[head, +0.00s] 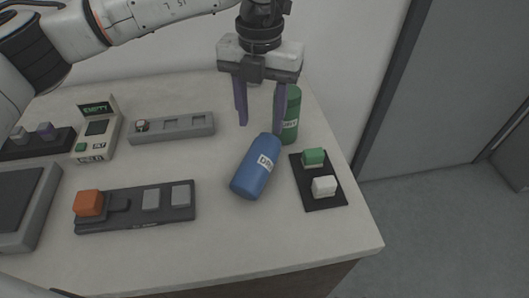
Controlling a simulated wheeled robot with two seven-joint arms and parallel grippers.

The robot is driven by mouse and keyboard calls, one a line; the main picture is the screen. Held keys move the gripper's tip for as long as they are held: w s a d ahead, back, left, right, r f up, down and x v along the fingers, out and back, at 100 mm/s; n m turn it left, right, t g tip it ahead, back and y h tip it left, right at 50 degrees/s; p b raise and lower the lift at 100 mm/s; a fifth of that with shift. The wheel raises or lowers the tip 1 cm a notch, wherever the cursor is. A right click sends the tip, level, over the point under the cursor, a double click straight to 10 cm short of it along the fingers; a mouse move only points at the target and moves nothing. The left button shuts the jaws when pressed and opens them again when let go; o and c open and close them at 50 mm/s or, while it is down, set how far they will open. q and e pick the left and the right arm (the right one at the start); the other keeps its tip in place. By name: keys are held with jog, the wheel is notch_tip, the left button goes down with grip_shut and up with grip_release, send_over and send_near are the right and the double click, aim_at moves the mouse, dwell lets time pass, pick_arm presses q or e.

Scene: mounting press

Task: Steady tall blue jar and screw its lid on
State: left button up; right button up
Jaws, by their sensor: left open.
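The tall blue jar (258,168) is in the head view, right of the table's middle. It looks tilted or lying, with a white label near its upper right end. I cannot tell whether a lid is on it, and I see no separate blue lid. My left gripper (260,115) points down from above, its two purple fingers apart and empty. Its fingertips appear just beyond the jar's upper end in the picture; I cannot tell whether they touch it. My right gripper does not show.
A green jar (291,118) stands behind the right finger. A black tray (328,199) holds a green block (313,157) and a white block (324,186). A grey slotted bar (188,125), a dark fixture (134,221) with an orange block (88,203), and a display unit (97,130) are left.

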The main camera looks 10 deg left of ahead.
aim_at(261, 138)
pick_arm(q)
jog(key=o, duration=0.3)
jog(key=shift+f, duration=0.1)
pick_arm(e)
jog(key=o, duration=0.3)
pick_arm(q)
jog(key=shift+o, duration=0.8)
jog(key=shift+f, duration=0.35)
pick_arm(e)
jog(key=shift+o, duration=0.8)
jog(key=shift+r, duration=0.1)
pick_arm(q)
notch_tip(261, 138, down, 4)
jog(key=shift+r, duration=0.2)
jog(key=shift+f, duration=0.3)
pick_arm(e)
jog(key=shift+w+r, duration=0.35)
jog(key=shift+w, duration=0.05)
pick_arm(q)
jog(key=shift+p, duration=0.3)
jog(key=f, duration=0.2)
jog(key=f+p, duration=0.1)
jog(key=f, duration=0.1)
jog(key=shift+w+d+f, duration=0.15)
jog(key=shift+w+f, duration=0.05)
jog(key=shift+f, duration=0.4)
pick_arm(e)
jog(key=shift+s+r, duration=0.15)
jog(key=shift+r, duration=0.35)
